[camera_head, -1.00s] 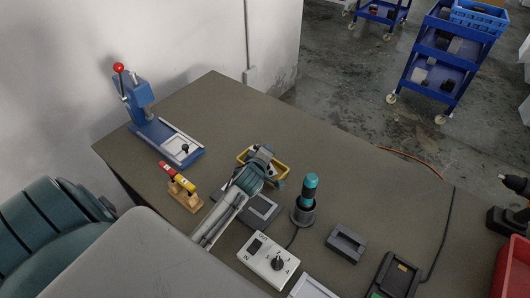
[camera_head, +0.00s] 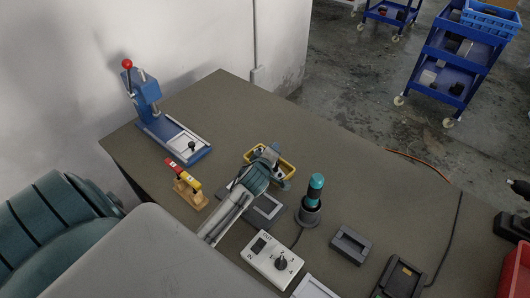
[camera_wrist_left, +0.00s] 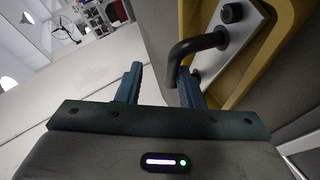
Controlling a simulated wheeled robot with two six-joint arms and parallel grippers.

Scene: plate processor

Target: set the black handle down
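The black handle (camera_wrist_left: 196,45) is a bent dark rod in the left wrist view, in front of a silver plate with a dark bolt. Its lower end hangs close to the right finger of my left gripper (camera_wrist_left: 160,85). The fingers stand apart, with a clear gap at the left finger; I cannot tell whether the right finger touches the handle. In the head view my left gripper (camera_head: 277,168) is over the yellow tray (camera_head: 289,166); the handle cannot be made out there. My right gripper is in neither view.
A blue press (camera_head: 147,95) with a red knob stands at the back left. A wooden stand (camera_head: 190,194) holds red and yellow pieces. A teal-handled tool (camera_head: 315,188) stands in a dark holder right of my arm. A white control box (camera_head: 272,262) is in front. The bench's back middle is clear.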

